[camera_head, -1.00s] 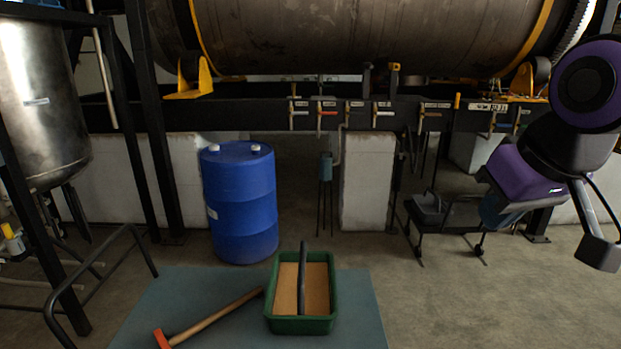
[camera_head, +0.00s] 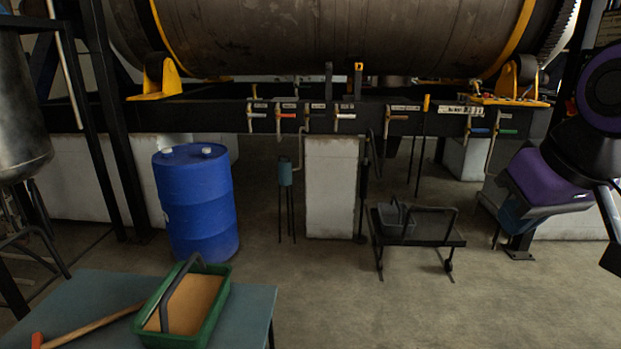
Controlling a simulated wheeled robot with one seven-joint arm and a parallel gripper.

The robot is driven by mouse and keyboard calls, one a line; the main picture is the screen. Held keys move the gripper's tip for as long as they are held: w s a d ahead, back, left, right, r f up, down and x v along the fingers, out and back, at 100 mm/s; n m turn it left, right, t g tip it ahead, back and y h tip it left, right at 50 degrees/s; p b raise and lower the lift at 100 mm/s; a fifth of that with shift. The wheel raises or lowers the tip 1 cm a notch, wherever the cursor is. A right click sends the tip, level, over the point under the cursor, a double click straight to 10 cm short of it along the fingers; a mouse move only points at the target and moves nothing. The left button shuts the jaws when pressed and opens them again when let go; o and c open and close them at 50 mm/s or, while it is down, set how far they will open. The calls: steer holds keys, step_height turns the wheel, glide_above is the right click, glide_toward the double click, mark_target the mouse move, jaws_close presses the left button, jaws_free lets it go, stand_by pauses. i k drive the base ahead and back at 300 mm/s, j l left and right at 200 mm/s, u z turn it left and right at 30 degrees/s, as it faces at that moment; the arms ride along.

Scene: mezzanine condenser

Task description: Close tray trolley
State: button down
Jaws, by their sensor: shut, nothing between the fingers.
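The tray trolley appears to be the low dark cart (camera_head: 440,237) on the floor, right of centre. It has a flat dark top, a bent bar handle at its right and small wheels. A small grey bin (camera_head: 393,219) sits on its left part. Whether any part of the trolley stands open cannot be made out. My purple and black arm (camera_head: 545,185) shows at the right edge, apart from the trolley. My gripper's fingers are not visible.
A teal table (camera_head: 250,308) at front left bears a green carrier (camera_head: 213,318) and a hammer (camera_head: 95,325). A blue drum (camera_head: 197,205) stands behind it. A white pier (camera_head: 332,190) and valve-lined frame stand behind the trolley. Floor in front is clear.

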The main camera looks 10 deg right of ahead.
mark_target(433, 228)
steer(key=i+l, duration=0.95)
steer(key=l, duration=0.25)
steer(key=i, duration=1.6)
steer(key=j+u, duration=0.05)
steer(key=j, duration=0.05)
